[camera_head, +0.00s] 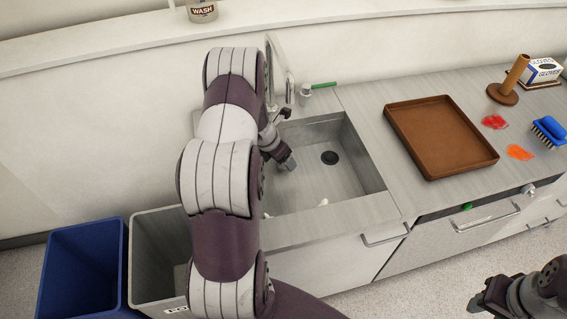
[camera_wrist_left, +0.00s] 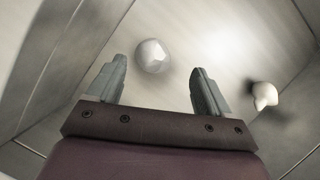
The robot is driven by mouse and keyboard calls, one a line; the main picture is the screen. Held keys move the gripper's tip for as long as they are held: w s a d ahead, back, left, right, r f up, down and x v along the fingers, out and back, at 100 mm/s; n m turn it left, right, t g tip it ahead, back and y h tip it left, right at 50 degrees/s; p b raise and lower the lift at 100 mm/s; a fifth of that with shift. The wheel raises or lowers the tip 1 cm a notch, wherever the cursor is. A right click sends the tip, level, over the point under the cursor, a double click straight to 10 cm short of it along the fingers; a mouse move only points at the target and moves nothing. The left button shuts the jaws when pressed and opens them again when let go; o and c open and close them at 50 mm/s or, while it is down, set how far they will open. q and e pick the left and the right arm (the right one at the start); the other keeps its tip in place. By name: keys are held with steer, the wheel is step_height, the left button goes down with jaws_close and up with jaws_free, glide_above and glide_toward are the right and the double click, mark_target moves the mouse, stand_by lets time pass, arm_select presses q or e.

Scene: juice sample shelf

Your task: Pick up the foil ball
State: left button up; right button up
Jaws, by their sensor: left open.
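A pale grey, faceted round ball (camera_wrist_left: 152,55), which looks like the foil ball, lies on the sink floor in the left wrist view. It is just past the fingertips, between their lines and nearer the left finger. My left gripper (camera_wrist_left: 157,82) is open and empty; a gap shows between it and the ball. In the head view my left gripper (camera_head: 287,163) reaches down into the sink (camera_head: 374,165). I cannot make out the ball for certain there. My right gripper (camera_head: 482,301) is at the bottom right corner, far from the sink; its jaws are unclear.
A second small white object (camera_wrist_left: 265,95) lies to the right in the sink. The sink walls surround the gripper, with a faucet (camera_head: 289,88) behind. A brown tray (camera_head: 488,158) sits on the right counter. A blue bin (camera_head: 82,268) and a grey bin (camera_head: 158,240) stand at left.

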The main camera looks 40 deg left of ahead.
arm_select(q)
steer(key=x, duration=0.2)
steer(key=a+x, duration=0.1)
steer(key=x, duration=0.1)
steer(key=shift+w+f, duration=0.25)
steer(key=shift+f, duration=0.05)
steer(key=shift+w+d, duration=0.1)
steer(key=shift+d, duration=0.05)
steer(key=shift+r, duration=0.1)
steer(key=shift+c, duration=0.9)
steer(key=c, duration=0.9)
steer(key=shift+c, duration=0.2)
arm_select(e)
steer(key=shift+w+a, duration=0.2)
steer(key=shift+a, duration=0.05)
